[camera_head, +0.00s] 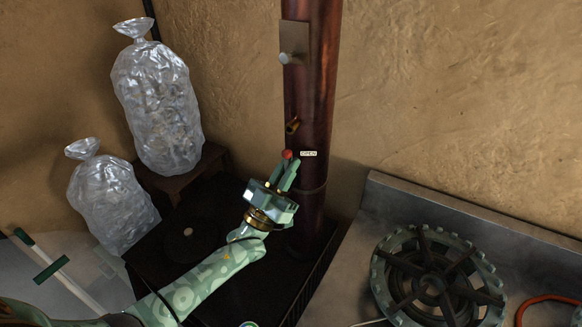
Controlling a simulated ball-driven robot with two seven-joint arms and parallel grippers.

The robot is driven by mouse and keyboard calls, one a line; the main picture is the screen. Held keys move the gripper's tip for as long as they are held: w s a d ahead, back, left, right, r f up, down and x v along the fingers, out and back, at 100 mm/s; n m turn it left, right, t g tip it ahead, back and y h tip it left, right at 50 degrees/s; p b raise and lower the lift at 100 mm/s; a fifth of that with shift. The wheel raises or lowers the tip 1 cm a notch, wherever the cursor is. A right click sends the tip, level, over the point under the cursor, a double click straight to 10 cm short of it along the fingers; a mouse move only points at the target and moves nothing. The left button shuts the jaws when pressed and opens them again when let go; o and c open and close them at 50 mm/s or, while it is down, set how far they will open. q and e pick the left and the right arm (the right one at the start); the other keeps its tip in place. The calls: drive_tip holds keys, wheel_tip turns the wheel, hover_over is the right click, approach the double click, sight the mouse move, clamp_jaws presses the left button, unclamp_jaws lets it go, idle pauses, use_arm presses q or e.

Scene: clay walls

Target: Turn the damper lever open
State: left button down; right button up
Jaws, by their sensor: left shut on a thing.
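The damper lever shows as a red knob (287,154) at the side of a dark copper-coloured pipe (318,90). A small label reading "OPEN" (308,154) is on the pipe just right of the knob. My left gripper (286,164) reaches up from below, its green fingers shut on the knob. The lever's arm behind the fingers is mostly hidden. A short brass piece (293,125) sticks out of the pipe above the knob. My right gripper is not in view.
A plate with a pale knob (286,58) sits higher on the pipe. Clear filled bags (158,105) stand at the left, one on a wooden stool (180,180). A burner (438,280) sits on the metal counter at right. A black surface (170,240) lies below my arm.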

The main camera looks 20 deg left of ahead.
use_arm(q)
drive_tip(key=shift+r, duration=0.4)
drive_tip(key=c, duration=1.5)
unclamp_jaws()
drive_tip(key=shift+w+d, duration=0.1)
drive_tip(key=shift+d+f, duration=0.1)
drive_tip(key=shift+f, duration=0.1)
drive_tip(key=b+v, duration=0.3)
drive_tip(key=v, duration=1.3)
